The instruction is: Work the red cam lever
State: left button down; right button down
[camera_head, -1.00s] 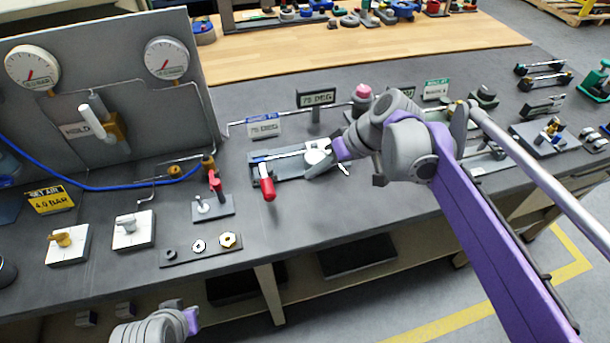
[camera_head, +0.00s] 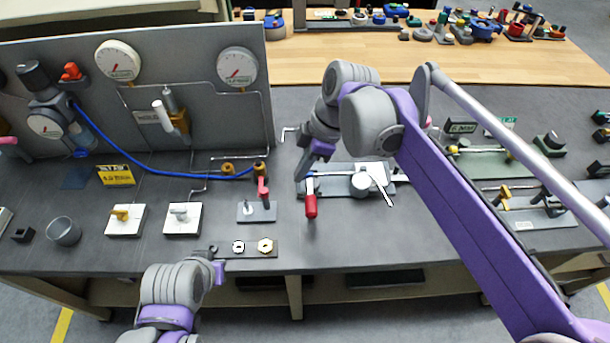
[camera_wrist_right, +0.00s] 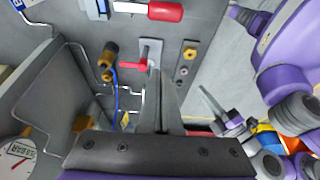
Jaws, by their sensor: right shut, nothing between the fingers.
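A lever with a red handle (camera_head: 311,207) sits at the left end of a clamp fixture (camera_head: 345,190), its handle pointing toward the bench's front edge. The red handle shows at the top of the wrist view (camera_wrist_right: 165,11). A smaller red lever (camera_head: 263,188) stands on a small plate to its left, also in the wrist view (camera_wrist_right: 133,66). My right gripper (camera_head: 301,174) is shut and empty, above the left end of the fixture; contact cannot be judged. Its fingers (camera_wrist_right: 162,75) point toward the small lever's plate in the wrist view. My left gripper (camera_head: 220,271) hangs at the front edge.
A panel with gauges (camera_head: 237,67) and a blue hose (camera_head: 150,165) stands at the back left. Two white valve blocks (camera_head: 182,219) and a strip with nuts (camera_head: 252,248) lie on the left. More fixtures (camera_head: 530,205) stand on the right. The bench front right of the red handle is clear.

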aim_at(313, 196)
pick_arm(q)
jog(key=shift+s+f, duration=0.2)
jog(key=shift+s, duration=0.05)
pick_arm(e)
notch_tip(313, 196, down, 11)
jog(key=shift+s+d+r, duration=0.15)
jog(key=shift+d, duration=0.05)
